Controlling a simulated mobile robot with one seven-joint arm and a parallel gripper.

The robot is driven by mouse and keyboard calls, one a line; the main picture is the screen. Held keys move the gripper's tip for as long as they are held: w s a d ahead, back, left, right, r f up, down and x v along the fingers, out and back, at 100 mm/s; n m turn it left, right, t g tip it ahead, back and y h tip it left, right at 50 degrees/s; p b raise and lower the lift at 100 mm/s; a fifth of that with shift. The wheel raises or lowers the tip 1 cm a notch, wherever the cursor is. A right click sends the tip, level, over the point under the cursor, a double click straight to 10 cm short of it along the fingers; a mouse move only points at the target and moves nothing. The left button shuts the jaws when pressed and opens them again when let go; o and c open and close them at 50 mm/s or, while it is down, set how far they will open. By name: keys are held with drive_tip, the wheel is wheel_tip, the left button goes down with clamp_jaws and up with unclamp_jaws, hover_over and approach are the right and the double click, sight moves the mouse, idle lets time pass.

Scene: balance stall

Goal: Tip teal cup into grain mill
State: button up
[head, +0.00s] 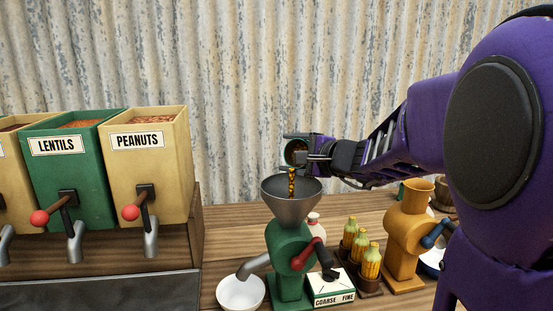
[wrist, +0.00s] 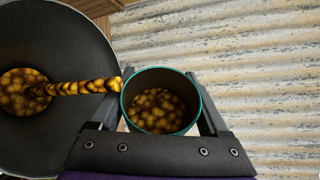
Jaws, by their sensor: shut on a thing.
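My gripper (head: 309,157) is shut on the teal cup (head: 297,146), holding it tilted above the mill's funnel. In the wrist view the teal-rimmed cup (wrist: 123,106) sits between the two fingers, with golden-brown grain (wrist: 158,112) inside it. A stream of grain (head: 292,184) falls from the cup into the grey funnel (head: 290,207) of the green grain mill (head: 287,250). The funnel also shows in the wrist view (wrist: 70,40), with grain (wrist: 22,92) gathered at its bottom. The mill has a red and dark crank (head: 313,255).
A white bowl (head: 241,293) stands under the mill's spout. A "COARSE FINE" box (head: 333,288), several corn cobs (head: 361,245) and an orange mill (head: 406,240) stand to the right. Lentils (head: 68,150) and peanuts (head: 148,165) dispensers are at left.

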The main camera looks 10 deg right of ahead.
drive_tip(key=shift+a+f+n+b, duration=0.15)
drive_tip(key=shift+n+b, duration=0.25)
drive_tip(key=shift+b, duration=0.85)
drive_tip(key=n, duration=0.1)
drive_tip(key=n+t, duration=0.1)
drive_tip(key=shift+s+a+f+n+t, duration=0.2)
drive_tip(key=shift+s+f+n+t, duration=0.1)
drive_tip(key=shift+f+n+t, duration=0.1)
drive_tip(key=shift+s+a+r+n+t+y, duration=0.15)
drive_tip(key=shift+s+a+r+n+t, duration=0.1)
drive_tip(key=shift+n, duration=0.5)
drive_tip(key=shift+s+a+r+n+t+y, duration=0.2)
drive_tip(key=shift+s+a+n+t, duration=0.1)
drive_tip(key=shift+n, duration=0.5)
drive_tip(key=shift+s+a+r+n+t+y, duration=0.15)
drive_tip(key=shift+s+a+r+n+t, duration=0.1)
drive_tip(key=shift+n, duration=0.5)
